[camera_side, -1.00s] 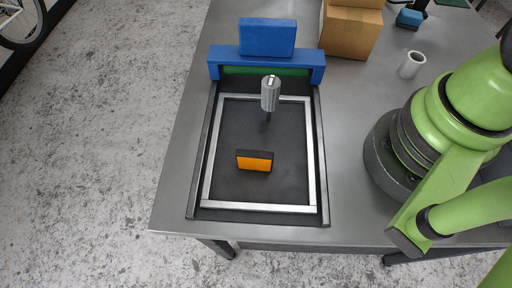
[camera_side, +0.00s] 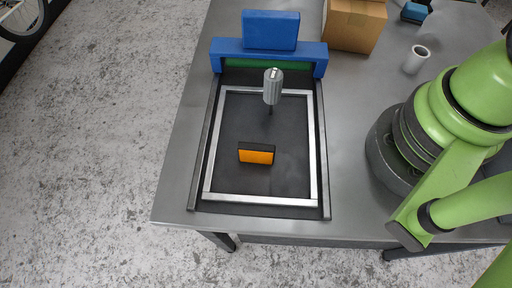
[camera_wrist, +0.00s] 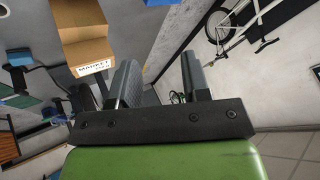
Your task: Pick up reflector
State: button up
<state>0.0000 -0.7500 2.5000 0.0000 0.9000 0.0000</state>
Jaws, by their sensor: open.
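The reflector (camera_side: 256,157) is an orange block with a black top edge. It sits on the dark belt (camera_side: 240,181) inside a silver frame, below the middle of the side view. My gripper is outside the side view. In the wrist view my gripper (camera_wrist: 160,88) has its two grey fingers apart with nothing between them. The wrist view looks out at the room, and the reflector does not show there.
A grey cylindrical device (camera_side: 272,88) stands over the belt beyond the reflector. A blue scanner arch (camera_side: 268,48) crosses the far end. A white cup (camera_side: 416,60) and a cardboard box (camera_side: 354,25) stand to the right. Bare table lies right of the frame.

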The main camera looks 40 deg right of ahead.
jog(key=n+g+h, duration=0.2)
jog(key=n+g, duration=0.5)
jog(key=n, duration=0.5)
send_over(253, 146)
jog(key=f, duration=2)
jog(key=shift+w+d+f, duration=0.15)
jog(key=shift+w, duration=0.15)
notch_tip(253, 146, down, 4)
jog(key=shift+s+f, duration=0.15)
jog(key=shift+f, duration=0.05)
jog(key=shift+s+a+f, duration=0.1)
jog(key=shift+f, duration=1.4)
jog(key=shift+s+a+f, duration=0.1)
jog(key=shift+f, duration=1.4)
grip_shut()
